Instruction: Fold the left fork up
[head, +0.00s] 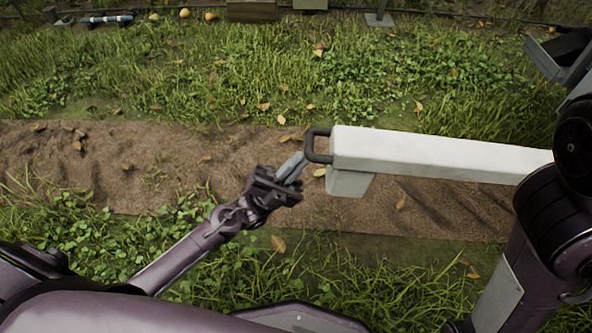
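The fork (430,153) is a long white beam lying roughly level across the right half of the head view. A dark looped handle (312,136) is fixed to its left end, and a pale grey block (348,183) sits under that end. My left gripper (293,166) is at the lower left of the handle. Its grey fingertips meet or overlap the handle's lower left corner, and I cannot tell whether they are closed around it. My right arm is at the right edge, in front of the fork's right end. My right gripper is not in view.
A bare dirt strip (150,165) with fallen leaves runs under the fork, with grass (250,80) on both sides. A wooden crate (252,11), several yellow fruits (184,13) and a blue and white tool (106,19) lie far back. Grey equipment (545,60) stands at the upper right.

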